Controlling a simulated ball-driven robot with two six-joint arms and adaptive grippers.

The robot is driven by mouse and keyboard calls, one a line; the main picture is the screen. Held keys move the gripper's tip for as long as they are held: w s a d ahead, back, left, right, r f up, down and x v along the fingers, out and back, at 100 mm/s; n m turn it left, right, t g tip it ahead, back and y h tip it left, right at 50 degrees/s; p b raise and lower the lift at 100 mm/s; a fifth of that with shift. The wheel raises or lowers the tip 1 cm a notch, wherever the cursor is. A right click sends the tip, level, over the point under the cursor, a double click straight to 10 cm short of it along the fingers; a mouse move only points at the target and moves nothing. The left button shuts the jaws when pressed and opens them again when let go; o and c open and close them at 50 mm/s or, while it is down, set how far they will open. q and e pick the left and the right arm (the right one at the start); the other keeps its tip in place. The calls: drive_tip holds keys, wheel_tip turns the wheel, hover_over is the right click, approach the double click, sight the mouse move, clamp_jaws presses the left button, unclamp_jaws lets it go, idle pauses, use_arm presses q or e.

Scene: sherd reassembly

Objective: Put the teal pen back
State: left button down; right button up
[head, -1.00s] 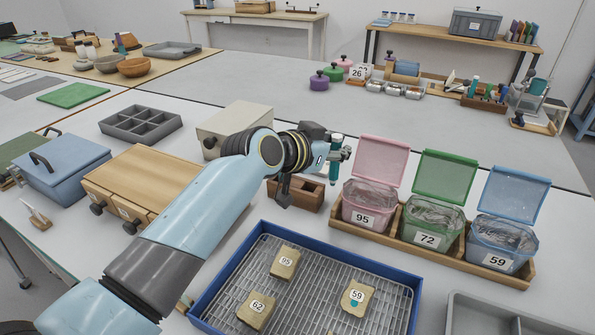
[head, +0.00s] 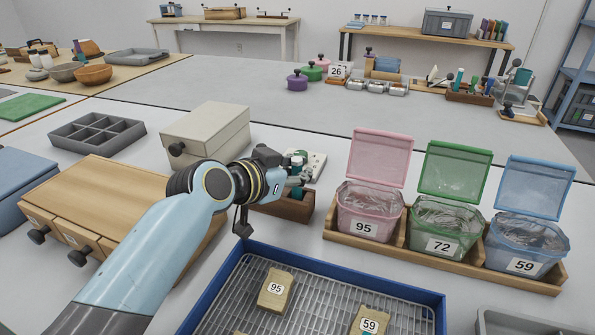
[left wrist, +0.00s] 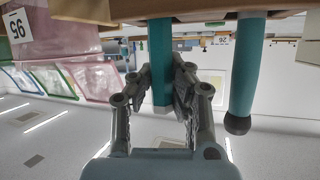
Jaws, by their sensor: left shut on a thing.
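My left gripper (head: 299,180) is over the small wooden holder (head: 284,207) in the head view. In the left wrist view, which looks upside down, the left gripper (left wrist: 164,82) is shut on the teal pen (left wrist: 161,48), with a finger on each side. The pen's far end meets the wooden holder (left wrist: 205,8); I cannot tell how deep it sits. A second teal tool with a dark round end (left wrist: 246,72) stands beside it, apart from the fingers. My right gripper is not in view.
Pink (head: 368,210), green (head: 440,225) and blue (head: 523,246) lidded bins stand right of the holder. A blue-rimmed tray (head: 350,265) with labelled sherds lies in front. A cream box (head: 207,135) and a wooden drawer unit (head: 92,190) are at left.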

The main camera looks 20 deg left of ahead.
use_arm(q)
drive_tip(key=shift+f+b, duration=0.3)
drive_tip(key=shift+f, duration=0.25)
drive_tip(key=c, duration=1.4)
unclamp_jaws()
drive_tip(key=shift+o, duration=0.2)
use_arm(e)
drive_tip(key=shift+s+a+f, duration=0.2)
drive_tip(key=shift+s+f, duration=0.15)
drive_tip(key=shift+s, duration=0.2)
use_arm(q)
drive_tip(key=shift+r, duration=0.15)
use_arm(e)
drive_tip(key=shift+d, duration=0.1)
use_arm(q)
drive_tip(key=shift+r+p, duration=0.35)
drive_tip(key=shift+p, duration=0.05)
drive_tip(key=p+v, duration=0.1)
drive_tip(key=v, duration=1.1)
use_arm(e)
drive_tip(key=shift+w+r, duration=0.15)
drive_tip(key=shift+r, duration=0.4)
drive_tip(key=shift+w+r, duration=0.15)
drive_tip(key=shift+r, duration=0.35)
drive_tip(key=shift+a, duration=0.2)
